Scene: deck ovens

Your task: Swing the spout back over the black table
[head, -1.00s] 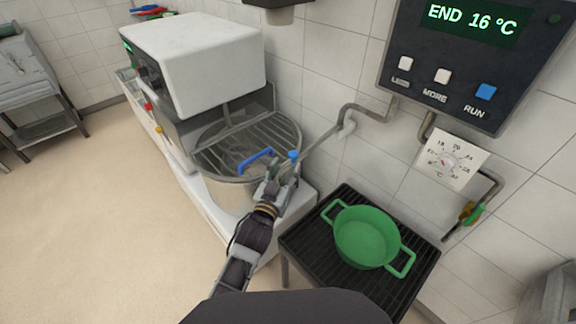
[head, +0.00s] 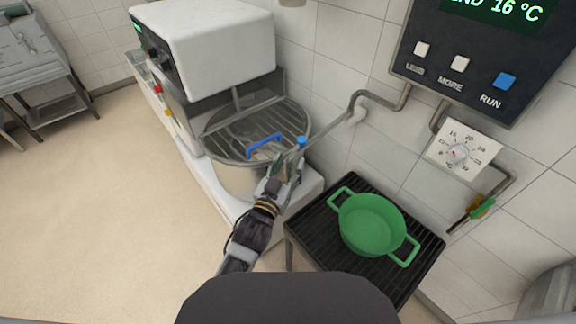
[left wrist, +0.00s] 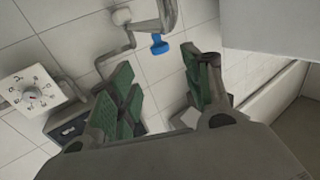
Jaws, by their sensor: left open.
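The grey spout (head: 330,126) runs from the wall pipe out to the edge of the mixer bowl (head: 237,182), with a blue piece (head: 301,141) at its free end. The black table (head: 330,230) stands to the right of the mixer, and the spout's end is not over it. My left gripper (head: 289,167) is just below the spout's blue end, open. In the left wrist view its green-padded fingers (left wrist: 162,88) are wide apart with nothing between them. The spout (left wrist: 168,15) and its blue piece (left wrist: 160,46) show beyond the fingertips. My right gripper is not in view.
A green pot (head: 370,222) sits on the black table. The wire guard (head: 235,125) with a blue handle (head: 264,144) covers the mixer bowl. A control panel (head: 470,60) and a dial (head: 460,153) are on the tiled wall. Open floor lies at left.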

